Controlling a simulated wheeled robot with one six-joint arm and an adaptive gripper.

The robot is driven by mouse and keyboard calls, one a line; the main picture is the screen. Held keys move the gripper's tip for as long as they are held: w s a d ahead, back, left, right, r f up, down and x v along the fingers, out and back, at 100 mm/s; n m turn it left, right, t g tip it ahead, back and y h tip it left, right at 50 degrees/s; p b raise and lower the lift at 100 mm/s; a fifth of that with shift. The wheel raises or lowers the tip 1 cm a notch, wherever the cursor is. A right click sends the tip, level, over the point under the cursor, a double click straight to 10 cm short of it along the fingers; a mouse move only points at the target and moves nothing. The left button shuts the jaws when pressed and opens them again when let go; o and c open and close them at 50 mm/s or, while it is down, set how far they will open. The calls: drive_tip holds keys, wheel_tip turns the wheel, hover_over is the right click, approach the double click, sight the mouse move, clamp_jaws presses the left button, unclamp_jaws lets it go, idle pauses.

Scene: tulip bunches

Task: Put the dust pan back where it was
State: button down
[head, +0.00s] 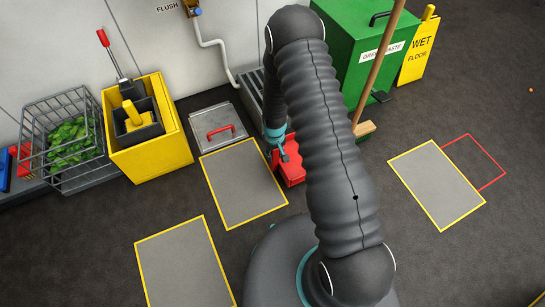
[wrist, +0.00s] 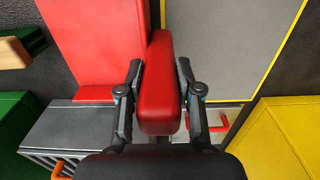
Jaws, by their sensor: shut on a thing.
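The red dust pan (head: 293,172) shows in the head view just right of the middle grey panel, partly hidden behind my arm. My gripper (head: 279,145) is at its near-wall end, with its fingers partly hidden. In the wrist view my gripper (wrist: 160,88) is shut on a red bar (wrist: 160,85), which appears to be the handle of the dust pan. A broad flat red part (wrist: 92,45) lies to the left of it there. I cannot tell whether the pan touches the floor. A red outline (head: 487,184) on the floor at right is empty.
A yellow bucket (head: 150,155), a wire basket (head: 62,140) of greens and a red-handled hatch (head: 205,120) stand along the wall. A green bin (head: 350,60), a broom (head: 378,65) and a yellow sign (head: 416,55) are behind my arm. The right floor is mostly clear.

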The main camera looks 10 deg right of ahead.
drive_tip(key=shift+w+f, duration=0.35)
drive_tip(key=shift+f, duration=0.5)
drive_tip(key=shift+w+f, duration=0.35)
drive_tip(key=shift+f, duration=0.5)
drive_tip(key=shift+w+f, duration=0.35)
drive_tip(key=shift+f, duration=0.6)
drive_tip(key=c, duration=0.8)
unclamp_jaws()
drive_tip(key=shift+o, duration=0.2)
